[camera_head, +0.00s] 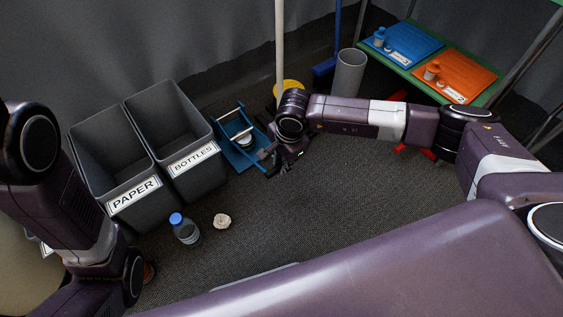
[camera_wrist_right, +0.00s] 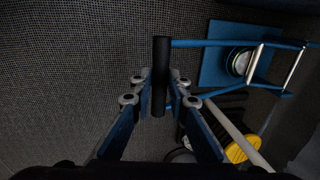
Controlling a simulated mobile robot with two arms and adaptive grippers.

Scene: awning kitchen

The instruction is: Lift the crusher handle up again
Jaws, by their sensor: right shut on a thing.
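The blue crusher (camera_head: 243,157) stands on the dark floor right of the bins. In the right wrist view its blue base plate (camera_wrist_right: 215,68) shows with a round pale can (camera_wrist_right: 240,62) in it. The crusher handle has a black grip (camera_wrist_right: 161,60), joined by blue bars (camera_wrist_right: 205,43) to the frame. My right gripper (camera_head: 268,163) is at the handle's end, beside the crusher. In the right wrist view its fingers (camera_wrist_right: 160,88) are shut on the black grip. My left arm is at the left edge; its gripper is not visible.
Grey bins marked PAPER (camera_head: 100,157) and BOTTLES (camera_head: 165,125) stand left of the crusher. A blue-capped bottle (camera_head: 185,230) and a crumpled pale ball (camera_head: 222,221) lie on the floor. A grey cylinder bin (camera_head: 349,72) and a green-edged table (camera_head: 405,72) are behind.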

